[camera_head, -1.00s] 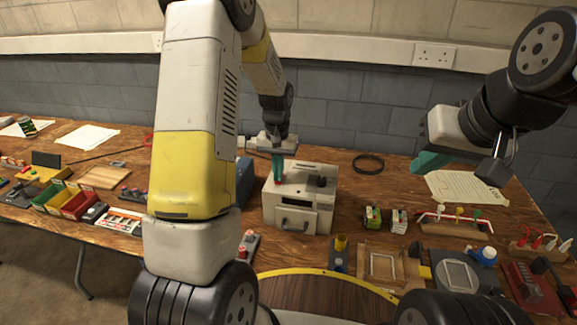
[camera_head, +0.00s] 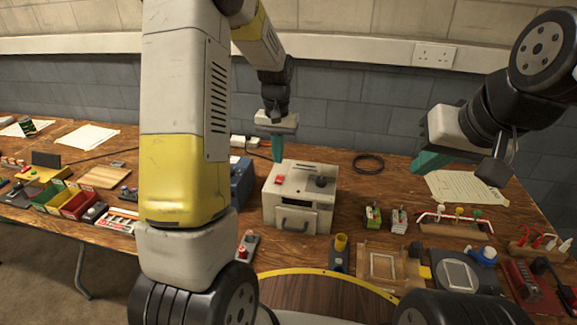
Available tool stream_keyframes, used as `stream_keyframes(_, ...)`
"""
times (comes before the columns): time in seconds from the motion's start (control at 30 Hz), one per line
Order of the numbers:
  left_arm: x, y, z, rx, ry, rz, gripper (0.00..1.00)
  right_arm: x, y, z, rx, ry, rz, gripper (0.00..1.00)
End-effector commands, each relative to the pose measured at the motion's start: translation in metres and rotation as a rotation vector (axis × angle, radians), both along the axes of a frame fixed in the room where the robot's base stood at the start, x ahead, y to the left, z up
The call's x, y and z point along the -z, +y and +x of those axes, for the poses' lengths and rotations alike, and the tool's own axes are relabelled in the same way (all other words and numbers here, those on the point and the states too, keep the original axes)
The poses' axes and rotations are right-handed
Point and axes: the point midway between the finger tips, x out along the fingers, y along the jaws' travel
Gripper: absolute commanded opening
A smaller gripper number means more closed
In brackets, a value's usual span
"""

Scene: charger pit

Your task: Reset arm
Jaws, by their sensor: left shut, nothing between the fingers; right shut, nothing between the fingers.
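My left arm comes in from the left, large in the foreground. Its gripper (camera_head: 278,150) is shut and empty, with green fingers pointing down, just above or behind the top left edge of the cream metal box (camera_head: 283,218). The box has a red switch (camera_head: 281,180), a dark knob (camera_head: 321,182) and a dark handle on its front. My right gripper (camera_head: 430,161) is shut and empty, held at the right above the bench near a sheet of paper with writing (camera_head: 466,192).
The wooden bench (camera_head: 350,212) carries two small battery-like packs (camera_head: 398,220), a wooden frame (camera_head: 383,268), a rack of coloured pieces (camera_head: 458,225) and a black cable ring (camera_head: 368,164). Coloured bins (camera_head: 78,205) stand at left. A blue box (camera_head: 241,184) is beside the cream box.

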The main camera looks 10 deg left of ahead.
Motion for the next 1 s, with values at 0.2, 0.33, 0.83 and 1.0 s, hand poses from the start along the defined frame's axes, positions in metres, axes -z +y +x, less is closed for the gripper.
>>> stream_keyframes(0.2,-0.003,0.0,-0.001,0.0,-0.005,-0.002,0.0,0.0,0.0,0.0,0.0,0.0,0.0,0.0)
stream_keyframes(0.33,-0.027,-0.001,-0.013,-0.003,-0.043,-0.02,0.0,0.0,0.0,0.0,0.0,0.0,0.0,0.0)
stream_keyframes(0.83,-0.161,-0.013,-0.162,0.007,-0.373,-0.151,0.0,0.0,0.0,0.0,0.0,0.0,0.0,0.0)
stream_keyframes(1.0,-0.173,-0.018,-0.21,0.014,-0.474,-0.177,0.0,0.0,0.0,0.0,0.0,0.0,0.0,0.0)
